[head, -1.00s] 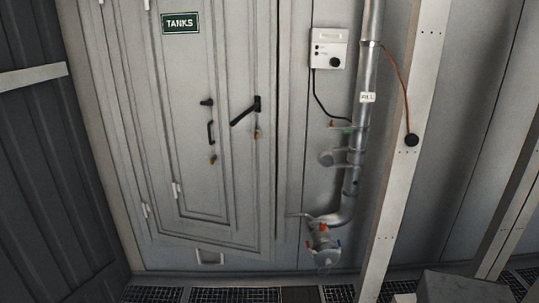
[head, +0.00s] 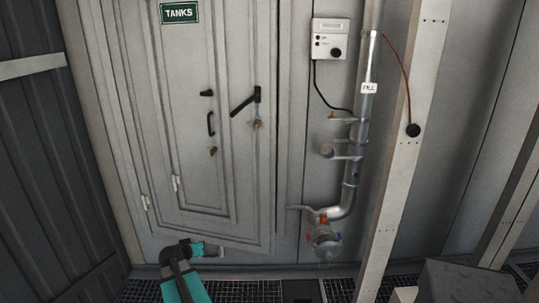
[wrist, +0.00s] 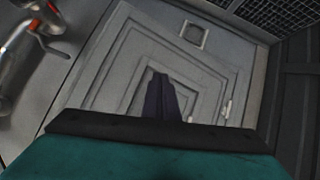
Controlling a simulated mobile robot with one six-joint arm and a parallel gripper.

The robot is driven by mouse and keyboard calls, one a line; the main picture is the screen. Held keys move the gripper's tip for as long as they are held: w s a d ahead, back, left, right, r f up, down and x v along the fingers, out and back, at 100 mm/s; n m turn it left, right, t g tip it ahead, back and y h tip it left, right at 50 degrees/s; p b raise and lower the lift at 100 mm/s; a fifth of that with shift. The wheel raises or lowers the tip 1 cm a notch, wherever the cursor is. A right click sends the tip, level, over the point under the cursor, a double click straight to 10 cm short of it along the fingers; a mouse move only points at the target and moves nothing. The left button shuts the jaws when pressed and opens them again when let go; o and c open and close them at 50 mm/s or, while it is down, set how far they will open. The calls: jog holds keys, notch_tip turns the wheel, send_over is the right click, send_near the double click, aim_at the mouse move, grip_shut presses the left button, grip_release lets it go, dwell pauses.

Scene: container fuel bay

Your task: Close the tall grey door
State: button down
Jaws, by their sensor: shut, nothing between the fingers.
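The tall grey door (head: 240,190) bears a green TANKS sign (head: 180,12) and has hinges on its left side. It stands a little ajar: its lower edge slants out toward the right, away from the wall line. A smaller panel with a black pull handle (head: 210,124) is set in it. A black lever handle (head: 244,103) sits near its free right edge. In the wrist view the door (wrist: 112,75) fills the middle, seen turned over. My gripper (wrist: 160,78) is shut and empty in front of it; I cannot tell whether it touches. In the head view its fingers are not clear.
A pale post (head: 400,170) stands further right. A dark ribbed wall (head: 50,170) bounds the left. Floor grating (head: 240,291) lies in front.

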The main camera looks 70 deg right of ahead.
aim_at(271, 141)
jog(key=s+d+r+m+h, duration=0.1)
jog(key=s+d+r+h, duration=0.1)
jog(key=s+d+r, duration=0.4)
jog(key=s+d+r+m+h+b, duration=0.1)
jog(key=s+d+r, duration=0.4)
jog(key=d+r, duration=0.5)
jog(key=s+d+r+m+h, duration=0.2)
jog(key=s+d+r+h, duration=0.2)
jog(key=r, duration=1.2)
jog(key=s+d, duration=0.2)
jog(key=d, duration=0.1)
jog(key=shift+s+d+m, duration=0.35)
jog(key=shift+d+m, duration=0.05)
jog(key=shift+d+f, duration=0.1)
jog(key=shift+d, duration=0.05)
jog(key=shift+w+d+p, duration=0.3)
jog(key=shift+d+p, duration=0.6)
jog(key=shift+d, duration=1.35)
jog(key=shift+w+d+p, duration=0.25)
jog(key=shift+d+p, duration=0.6)
jog(key=shift+d, duration=1.45)
jog(key=shift+w+d+p, duration=0.3)
jog(key=shift+d+p, duration=0.6)
jog(key=shift+d, duration=1.35)
jog(key=shift+d, duration=0.1)
